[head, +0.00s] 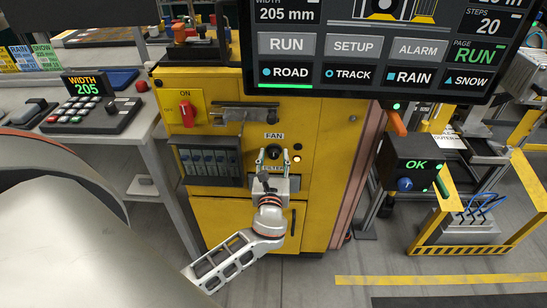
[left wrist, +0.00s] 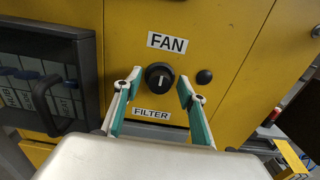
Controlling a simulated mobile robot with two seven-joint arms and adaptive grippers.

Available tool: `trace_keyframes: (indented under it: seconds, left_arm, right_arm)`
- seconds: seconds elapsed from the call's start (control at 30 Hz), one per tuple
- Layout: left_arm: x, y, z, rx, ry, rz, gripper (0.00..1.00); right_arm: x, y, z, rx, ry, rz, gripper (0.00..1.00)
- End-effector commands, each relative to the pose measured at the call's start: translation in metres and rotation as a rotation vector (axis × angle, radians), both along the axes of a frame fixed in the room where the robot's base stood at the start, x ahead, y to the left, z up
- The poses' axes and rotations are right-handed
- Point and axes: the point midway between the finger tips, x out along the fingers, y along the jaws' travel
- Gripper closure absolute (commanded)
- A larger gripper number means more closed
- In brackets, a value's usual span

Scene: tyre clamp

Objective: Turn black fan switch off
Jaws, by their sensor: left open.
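The black fan switch (left wrist: 159,76) is a round knob on the yellow cabinet, between the FAN label (left wrist: 167,43) above and the FILTER label (left wrist: 151,114) below. Its white mark points roughly upright. My left gripper (left wrist: 158,86) is open, with one teal-padded finger on each side of the knob in the left wrist view. I cannot tell whether either finger touches it. In the head view the left gripper (head: 270,160) is in front of the cabinet, just below the FAN label (head: 274,135), and partly covers the switch area. My right gripper is not in view.
A small dark button (left wrist: 204,76) sits right of the knob, and a lit lamp (head: 297,159) shows nearby. A red ON switch (head: 187,114) and a dark handled drawer unit (head: 208,160) are to the left. A large screen (head: 380,45) overhangs the upper right.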

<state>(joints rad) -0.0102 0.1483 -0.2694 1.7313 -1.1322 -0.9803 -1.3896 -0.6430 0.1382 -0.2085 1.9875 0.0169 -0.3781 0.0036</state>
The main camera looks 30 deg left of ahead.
Motion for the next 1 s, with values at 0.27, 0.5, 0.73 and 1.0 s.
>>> trace_keyframes:
  seconds: [0.27, 0.5, 0.73, 1.0]
  left_arm:
    - [0.0003, 0.0003, 0.0001, -0.001, -0.001, 0.000, 0.75]
    - [0.0002, 0.0002, 0.0000, -0.002, -0.001, 0.000, 0.97]
    - [-0.0001, 0.0003, -0.0008, -0.033, -0.019, 0.000, 0.97]
    - [-0.0006, 0.0006, -0.0021, -0.168, -0.101, 0.001, 0.97]
  right_arm:
    - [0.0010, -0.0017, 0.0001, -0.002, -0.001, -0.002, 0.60]
    - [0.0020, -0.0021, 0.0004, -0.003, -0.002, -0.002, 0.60]
    - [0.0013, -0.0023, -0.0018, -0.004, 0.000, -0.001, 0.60]
    - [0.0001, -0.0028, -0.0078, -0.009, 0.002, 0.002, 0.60]
